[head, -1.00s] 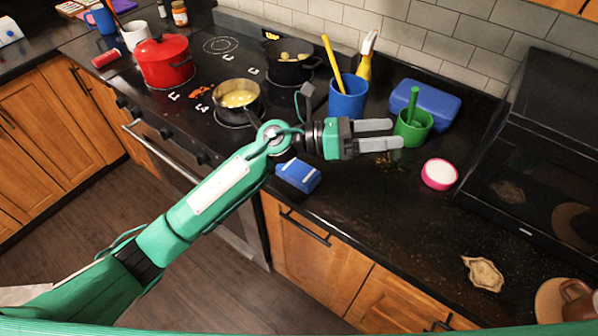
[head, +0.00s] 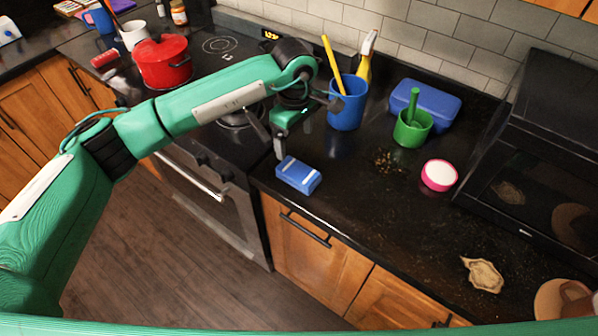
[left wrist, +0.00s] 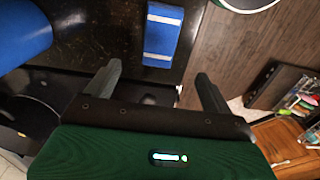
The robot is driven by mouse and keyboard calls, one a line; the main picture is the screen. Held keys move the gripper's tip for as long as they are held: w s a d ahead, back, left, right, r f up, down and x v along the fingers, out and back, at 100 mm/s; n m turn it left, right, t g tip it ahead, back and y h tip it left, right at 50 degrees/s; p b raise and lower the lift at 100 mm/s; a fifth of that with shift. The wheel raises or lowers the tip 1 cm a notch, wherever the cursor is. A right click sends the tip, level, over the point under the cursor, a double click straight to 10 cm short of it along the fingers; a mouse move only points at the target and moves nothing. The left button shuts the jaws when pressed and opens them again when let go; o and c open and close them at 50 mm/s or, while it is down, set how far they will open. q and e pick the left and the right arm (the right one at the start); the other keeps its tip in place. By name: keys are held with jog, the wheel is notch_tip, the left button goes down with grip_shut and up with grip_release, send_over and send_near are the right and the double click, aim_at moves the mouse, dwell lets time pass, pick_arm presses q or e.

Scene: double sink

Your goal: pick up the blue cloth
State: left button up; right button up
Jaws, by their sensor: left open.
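The blue cloth (head: 297,175) is a folded block with white stripes, lying flat on the dark counter near its front edge, right of the stove. It also shows at the top middle of the left wrist view (left wrist: 161,32). My left gripper (head: 268,138) is open and empty, pointing down just left of and behind the cloth in the head view. In the left wrist view its two fingers (left wrist: 158,80) are spread apart, with the cloth beyond their tips and between their lines. The cloth is apart from the fingers. My right gripper is not in view.
A blue cup (head: 346,106) with utensils stands behind the cloth. A green cup (head: 411,130), a blue box (head: 428,102) and a pink-rimmed bowl (head: 439,175) are to the right. A red pot (head: 164,62) sits on the stove. The counter just right of the cloth is clear.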

pick_arm(q)
jog(key=p, duration=0.2)
send_over(299, 171)
jog(key=f, duration=0.5)
jog(key=shift+w+a+f, duration=0.25)
jog(key=shift+a+f, duration=0.1)
jog(key=shift+a, duration=0.05)
jog(key=shift+s+d+f, duration=0.1)
jog(key=shift+f, duration=0.15)
jog(key=f+p, duration=0.1)
jog(key=f, duration=0.1)
jog(key=f+p, duration=0.1)
jog(key=f, duration=0.1)
jog(key=shift+s+d+p, duration=0.2)
jog(key=shift+d+p, duration=0.1)
jog(key=shift+f, duration=0.4)
jog(key=c, duration=1.1)
